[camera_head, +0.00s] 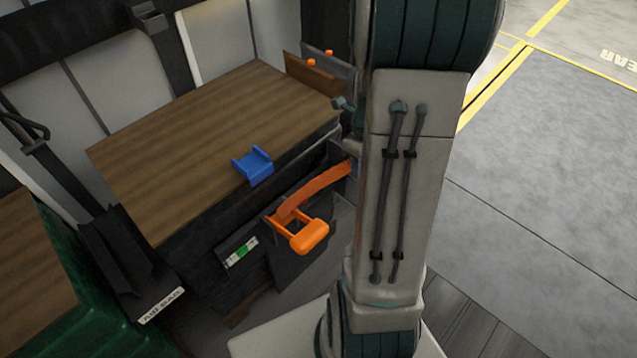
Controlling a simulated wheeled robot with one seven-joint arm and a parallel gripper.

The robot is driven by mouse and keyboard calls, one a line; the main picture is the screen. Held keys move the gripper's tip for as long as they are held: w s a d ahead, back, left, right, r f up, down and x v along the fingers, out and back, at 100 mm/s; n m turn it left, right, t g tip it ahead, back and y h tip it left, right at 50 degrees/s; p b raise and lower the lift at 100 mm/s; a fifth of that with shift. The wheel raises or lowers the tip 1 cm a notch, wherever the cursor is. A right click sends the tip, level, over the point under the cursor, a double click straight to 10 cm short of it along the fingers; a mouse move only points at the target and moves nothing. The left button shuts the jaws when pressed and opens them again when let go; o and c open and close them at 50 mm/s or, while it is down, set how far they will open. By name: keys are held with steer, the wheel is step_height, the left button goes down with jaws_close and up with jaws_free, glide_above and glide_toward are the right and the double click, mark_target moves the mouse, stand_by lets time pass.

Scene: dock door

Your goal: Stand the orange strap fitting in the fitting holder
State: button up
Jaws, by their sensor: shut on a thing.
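An orange strap (318,187) runs from an orange buckle-like piece (308,236) up to the right and passes behind my arm. The buckle-like piece has a rounded end and an open frame, and sits at the front side of the dark crate. I cannot tell whether this is the whole strap fitting or whether part of it is hidden. A blue U-shaped bracket (253,166), which may be the fitting holder, is at the front edge of the wooden top, open and empty. My gripper is not visible; my arm covers the area to the right of the strap.
A green crate (85,315) is at the lower left. Grey floor with yellow lines (495,85) is open at the right.

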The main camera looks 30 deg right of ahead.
steer(key=w+a+f, duration=0.1)
steer(key=w+f, duration=0.1)
steer(key=w, duration=0.1)
steer(key=w+a+f+b, duration=0.1)
steer(key=w+a+f, duration=0.1)
steer(key=w, duration=0.2)
steer(key=w+a+f, duration=0.2)
steer(key=w+f, duration=0.1)
steer(key=shift+w+b, duration=0.2)
steer(key=shift+b, duration=0.15)
steer(key=shift+f+b, duration=0.45)
steer(key=shift+f, duration=1.6)
